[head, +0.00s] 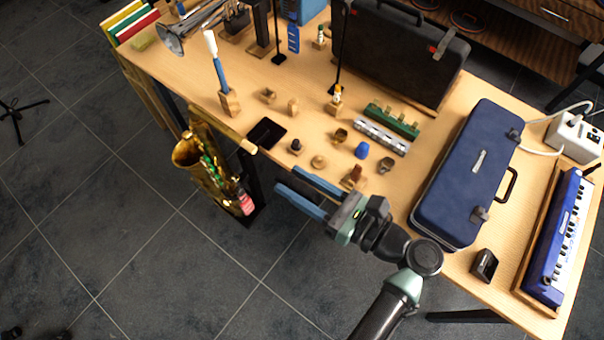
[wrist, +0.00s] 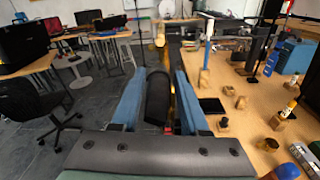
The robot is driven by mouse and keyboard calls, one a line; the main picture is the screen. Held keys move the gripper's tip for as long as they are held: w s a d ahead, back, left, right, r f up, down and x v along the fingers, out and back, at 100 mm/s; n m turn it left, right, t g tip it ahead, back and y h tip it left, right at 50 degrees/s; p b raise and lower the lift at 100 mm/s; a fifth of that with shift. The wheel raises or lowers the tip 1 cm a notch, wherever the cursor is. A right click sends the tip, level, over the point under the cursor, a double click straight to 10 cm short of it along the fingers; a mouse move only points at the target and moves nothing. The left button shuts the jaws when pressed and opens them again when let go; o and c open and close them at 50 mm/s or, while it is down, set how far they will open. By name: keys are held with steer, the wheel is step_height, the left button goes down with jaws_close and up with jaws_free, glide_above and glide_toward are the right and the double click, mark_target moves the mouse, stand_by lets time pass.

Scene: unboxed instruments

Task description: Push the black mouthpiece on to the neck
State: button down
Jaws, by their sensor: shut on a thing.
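My gripper (head: 288,180) is held out past the table's front edge, over the floor.

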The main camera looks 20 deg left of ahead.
mark_target(255, 149)
steer(key=shift+d+r, duration=0.25)
steer(key=shift+r, duration=0.85)
steer(key=shift+b+x, duration=0.95)
steer(key=shift+x, duration=1.5)
steer(key=shift+w+d+r+p, duration=0.1)
steer(key=shift+r+p, duration=0.2)
steer(key=shift+p, duration=0.65)
steer(key=shift+w+a+p, duration=0.2)
steer(key=shift+a+p, duration=0.4)
steer(key=shift+p, duration=0.15)
steer(key=shift+p, duration=0.4)
steer(key=shift+w+a+y, duration=0.25)
steer(key=shift+a+y, duration=0.05)
steer(key=shift+a, duration=0.55)
stand_by(0.4)
steer(key=c, duration=0.9)
jaws_free()
steer(key=o, duration=0.6)
steer(key=shift+w+a, duration=0.1)
steer(key=shift+a, duration=0.05)
steer(key=shift+c, duration=0.2)
